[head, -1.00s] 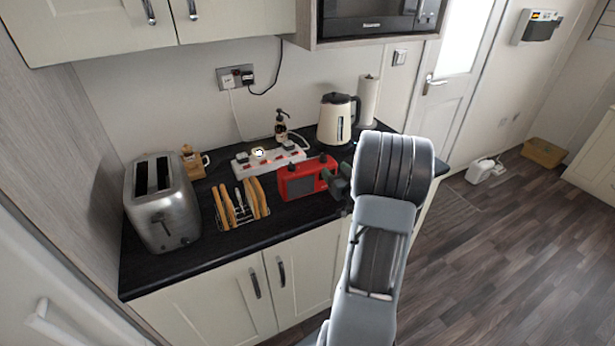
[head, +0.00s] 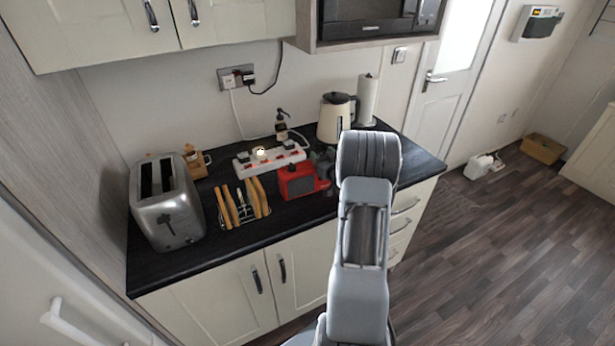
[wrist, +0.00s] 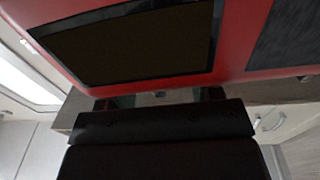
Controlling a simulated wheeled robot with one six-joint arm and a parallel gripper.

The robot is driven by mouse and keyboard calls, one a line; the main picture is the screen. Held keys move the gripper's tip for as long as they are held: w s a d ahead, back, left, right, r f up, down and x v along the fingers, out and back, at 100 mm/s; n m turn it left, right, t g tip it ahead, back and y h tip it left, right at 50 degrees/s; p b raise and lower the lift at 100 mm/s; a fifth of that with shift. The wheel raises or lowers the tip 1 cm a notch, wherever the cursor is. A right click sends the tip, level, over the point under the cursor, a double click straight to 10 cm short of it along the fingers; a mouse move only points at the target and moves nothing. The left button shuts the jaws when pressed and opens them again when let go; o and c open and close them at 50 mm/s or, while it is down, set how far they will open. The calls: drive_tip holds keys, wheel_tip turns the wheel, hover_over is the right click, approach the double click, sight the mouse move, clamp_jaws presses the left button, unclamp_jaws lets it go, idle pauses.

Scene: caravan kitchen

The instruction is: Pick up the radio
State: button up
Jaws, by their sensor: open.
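The red radio (head: 297,182) stands on the dark counter, between the toast rack and my arm. My gripper (head: 323,168) is open at the radio's right end, its dark fingers partly hidden behind my arm. In the wrist view the radio's red face (wrist: 231,58) with a dark panel fills the upper part, very close. The gripper's finger bases (wrist: 162,99) show just below it, and their tips are hidden. I cannot tell whether the fingers touch the radio.
A white power strip (head: 270,160) lies right behind the radio. A toast rack (head: 243,204) and a toaster (head: 166,203) stand to its left. A soap dispenser (head: 282,127), a kettle (head: 334,118) and a paper roll (head: 367,101) stand behind. The counter's right end is clear.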

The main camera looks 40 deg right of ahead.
clamp_jaws()
idle(0.5)
idle(0.3)
